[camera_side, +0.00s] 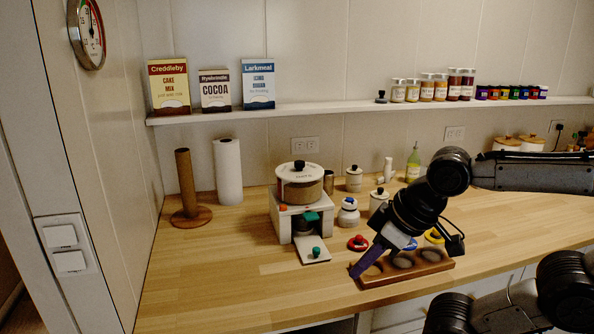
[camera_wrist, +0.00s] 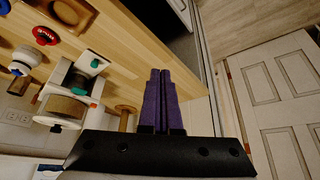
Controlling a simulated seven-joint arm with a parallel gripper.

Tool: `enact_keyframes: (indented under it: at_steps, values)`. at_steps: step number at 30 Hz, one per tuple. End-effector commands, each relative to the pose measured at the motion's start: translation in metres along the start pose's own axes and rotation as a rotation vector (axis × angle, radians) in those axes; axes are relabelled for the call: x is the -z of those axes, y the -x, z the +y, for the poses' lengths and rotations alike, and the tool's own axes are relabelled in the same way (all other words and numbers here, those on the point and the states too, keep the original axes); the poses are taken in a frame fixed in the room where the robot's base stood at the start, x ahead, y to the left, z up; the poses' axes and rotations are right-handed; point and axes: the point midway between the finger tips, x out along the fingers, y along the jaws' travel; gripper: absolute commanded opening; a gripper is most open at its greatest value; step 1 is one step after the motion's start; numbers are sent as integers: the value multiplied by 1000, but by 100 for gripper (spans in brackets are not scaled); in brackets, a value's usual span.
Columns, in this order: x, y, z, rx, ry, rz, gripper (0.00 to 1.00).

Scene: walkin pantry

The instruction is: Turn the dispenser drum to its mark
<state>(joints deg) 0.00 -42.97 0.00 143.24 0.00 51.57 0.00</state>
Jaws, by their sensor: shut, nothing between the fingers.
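The dispenser is a white stand (camera_side: 284,224) on the wooden counter, with a round drum (camera_side: 300,190) on top. The drum has brownish contents, a pale lettered lid and a dark knob. An orange piece (camera_side: 283,208) and a green piece (camera_side: 312,216) show at the stand's front. A low white plate with a green knob (camera_side: 316,251) sticks out below. In the wrist view the drum (camera_wrist: 62,108) lies left of my fingers. My gripper (camera_side: 356,273) has purple fingers, shut and empty, pointing down by the wooden tray, right of the dispenser and apart from it. The fingers (camera_wrist: 161,74) lie together in the wrist view.
A wooden tray with round hollows (camera_side: 428,270) lies at the counter's front edge. A red-lidded item (camera_side: 358,243), a blue-topped jar (camera_side: 349,213) and canisters stand right of the dispenser. A paper roll (camera_side: 228,172) and a wooden post (camera_side: 185,185) stand left. The counter's front left is clear.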

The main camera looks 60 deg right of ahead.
Motion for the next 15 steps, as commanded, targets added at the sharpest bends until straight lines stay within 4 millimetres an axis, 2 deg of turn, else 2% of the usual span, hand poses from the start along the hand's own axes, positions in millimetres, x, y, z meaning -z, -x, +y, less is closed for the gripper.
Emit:
enact_keyframes:
  at_steps: [3,8,11,14,15]
  values:
    - [0,0,0,0,0,0,2]
    - [11,0,0,1,7,51,31]
    - [39,4,-2,11,6,174,49]
    - [77,9,-5,23,-2,341,67]
    - [93,11,-5,26,-9,406,69]
